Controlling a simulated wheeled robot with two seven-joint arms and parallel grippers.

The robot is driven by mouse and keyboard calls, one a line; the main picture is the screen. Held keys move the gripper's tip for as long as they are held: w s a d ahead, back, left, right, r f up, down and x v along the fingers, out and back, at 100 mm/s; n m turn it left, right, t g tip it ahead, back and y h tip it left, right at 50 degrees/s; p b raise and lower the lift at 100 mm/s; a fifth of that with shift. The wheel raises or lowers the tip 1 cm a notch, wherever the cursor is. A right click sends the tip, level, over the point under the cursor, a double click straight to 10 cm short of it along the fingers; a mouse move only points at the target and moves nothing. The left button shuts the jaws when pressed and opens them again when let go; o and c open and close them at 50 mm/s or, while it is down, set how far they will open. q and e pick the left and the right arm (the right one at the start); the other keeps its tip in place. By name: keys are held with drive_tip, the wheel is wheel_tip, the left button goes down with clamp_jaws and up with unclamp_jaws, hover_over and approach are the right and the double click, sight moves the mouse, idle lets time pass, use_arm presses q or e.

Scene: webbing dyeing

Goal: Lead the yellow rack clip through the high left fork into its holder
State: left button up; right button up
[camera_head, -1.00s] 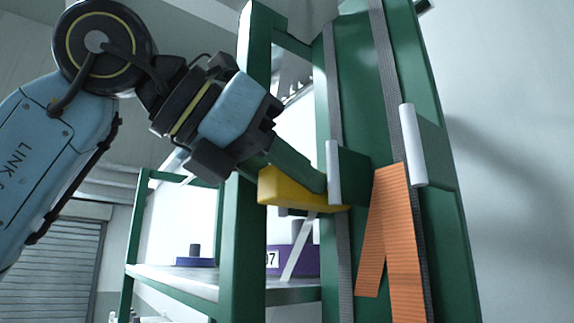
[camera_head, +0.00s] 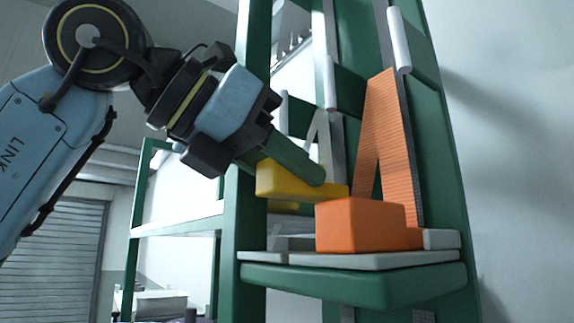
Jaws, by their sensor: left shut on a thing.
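The yellow rack clip (camera_head: 280,181) is a yellow block in front of the green rack. My left gripper (camera_head: 298,165) reaches down from the upper left and is shut on it, and the clip is held above the ledge. A pale strap (camera_head: 318,135) rises behind the clip; its link to the clip is hidden. I cannot tell which part is the high left fork. A second yellow patch (camera_head: 283,206) shows behind the clip; I cannot tell whether it is the holder. My right gripper is not in view.
An orange block (camera_head: 360,226) with an orange strap (camera_head: 390,140) stands right of the clip on a grey-topped green ledge (camera_head: 350,284). A green upright (camera_head: 245,130) stands close left of the clip. Shelving (camera_head: 178,229) is behind at left.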

use_arm(q)
drive_tip(key=shift+f+b, duration=1.95)
drive_tip(key=shift+f, duration=0.55)
drive_tip(key=o, duration=1.1)
drive_tip(key=shift+s+a+r, duration=0.3)
drive_tip(key=shift+a, duration=0.15)
drive_tip(key=b+v, duration=0.1)
drive_tip(key=v, duration=1.1)
drive_tip(key=shift+s, duration=0.15)
